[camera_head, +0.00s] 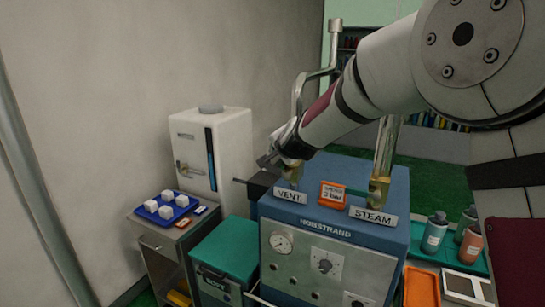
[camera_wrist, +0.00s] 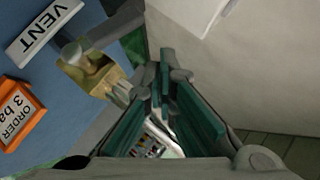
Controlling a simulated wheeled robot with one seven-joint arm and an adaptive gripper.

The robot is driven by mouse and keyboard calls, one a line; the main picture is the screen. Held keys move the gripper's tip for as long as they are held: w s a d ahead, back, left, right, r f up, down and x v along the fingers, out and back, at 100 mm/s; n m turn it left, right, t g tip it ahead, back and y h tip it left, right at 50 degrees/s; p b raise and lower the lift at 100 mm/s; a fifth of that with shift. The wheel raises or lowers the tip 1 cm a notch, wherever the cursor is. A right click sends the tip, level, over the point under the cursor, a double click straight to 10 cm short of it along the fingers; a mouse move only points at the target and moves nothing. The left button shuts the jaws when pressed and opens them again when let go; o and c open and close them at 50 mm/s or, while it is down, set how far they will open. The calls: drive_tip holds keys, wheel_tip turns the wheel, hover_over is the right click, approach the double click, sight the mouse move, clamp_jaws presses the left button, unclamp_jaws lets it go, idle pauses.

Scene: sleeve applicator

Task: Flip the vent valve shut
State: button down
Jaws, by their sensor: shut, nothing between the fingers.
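The brass vent valve (camera_head: 292,172) stands on top of the blue machine, behind the white VENT label (camera_head: 290,196). In the wrist view the brass valve body (camera_wrist: 95,72) is left of my fingers, with the VENT label (camera_wrist: 44,30) beyond it. A grey bar (camera_wrist: 112,28), possibly its lever, runs from the valve toward the upper right. My gripper (camera_head: 268,160) is beside the valve, on its left. Contact with the valve cannot be told.
The blue machine (camera_head: 335,232) also carries a brass steam valve (camera_head: 380,188) with an upright pipe, and an orange order sign (camera_head: 333,195). A teal box (camera_head: 226,250), a blue tray with white cubes (camera_head: 187,208) and a white cabinet (camera_head: 232,150) stand left.

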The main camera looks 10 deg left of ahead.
drive_tip(key=s+r+p, duration=0.2)
drive_tip(key=s+r, duration=0.5)
drive_tip(key=shift+s+a, duration=0.2)
drive_tip(key=shift+r, duration=0.1)
